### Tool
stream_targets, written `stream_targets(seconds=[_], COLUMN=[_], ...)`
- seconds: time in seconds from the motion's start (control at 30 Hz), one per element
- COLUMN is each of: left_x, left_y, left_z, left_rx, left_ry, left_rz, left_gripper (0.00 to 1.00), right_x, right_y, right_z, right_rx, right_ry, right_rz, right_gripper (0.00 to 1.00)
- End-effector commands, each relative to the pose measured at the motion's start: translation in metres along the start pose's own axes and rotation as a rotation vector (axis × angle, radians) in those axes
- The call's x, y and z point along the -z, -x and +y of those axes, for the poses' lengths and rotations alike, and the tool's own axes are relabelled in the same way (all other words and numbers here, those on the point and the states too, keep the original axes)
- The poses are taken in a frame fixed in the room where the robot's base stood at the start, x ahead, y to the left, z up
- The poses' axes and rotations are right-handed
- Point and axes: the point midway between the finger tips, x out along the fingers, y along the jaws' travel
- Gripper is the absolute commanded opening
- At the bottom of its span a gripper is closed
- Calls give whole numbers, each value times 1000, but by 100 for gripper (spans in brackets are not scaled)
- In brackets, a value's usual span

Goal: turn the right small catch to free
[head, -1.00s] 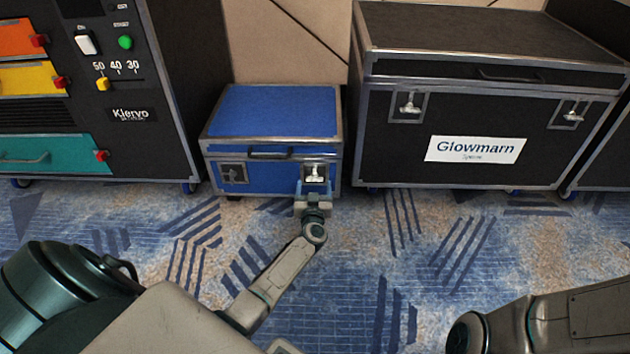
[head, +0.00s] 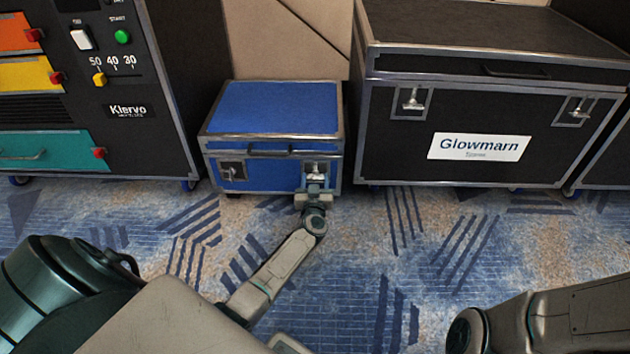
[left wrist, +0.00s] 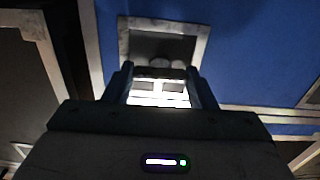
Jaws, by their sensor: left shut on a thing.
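The small blue case (head: 270,110) with metal edges stands on the carpet, lid shut. Its right small catch (head: 315,168) is a silvery piece in a recessed plate on the front face. My left gripper (head: 315,188) is at this catch, shut on it, and hides its lower part. In the left wrist view the jaws (left wrist: 160,88) close around the bright catch, below the dark plate (left wrist: 163,40). Its exact turn is hard to tell. The left small catch (head: 233,170) sits in a dark plate on the same face. My right gripper is out of view.
A large black case (head: 480,120) labelled Glowmarn stands close on the right, with two catches of its own. A black cabinet (head: 130,80) with coloured drawers stands on the left. The patterned carpet (head: 370,250) in front is clear.

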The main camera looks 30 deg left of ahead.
Motion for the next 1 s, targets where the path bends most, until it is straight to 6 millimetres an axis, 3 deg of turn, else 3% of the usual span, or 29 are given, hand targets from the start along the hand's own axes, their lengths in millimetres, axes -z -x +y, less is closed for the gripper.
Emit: stream_targets(seconds=[0.37, 1.0], left_x=[2, -1], left_y=[1, 1], left_z=[0, 0], left_rx=[-1, 1], left_ry=[202, 806], left_rz=[-3, -1], left_gripper=[28, 28], right_x=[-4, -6], right_y=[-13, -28], right_z=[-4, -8], right_rx=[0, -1], right_ry=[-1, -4], right_rz=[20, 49], right_gripper=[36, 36])
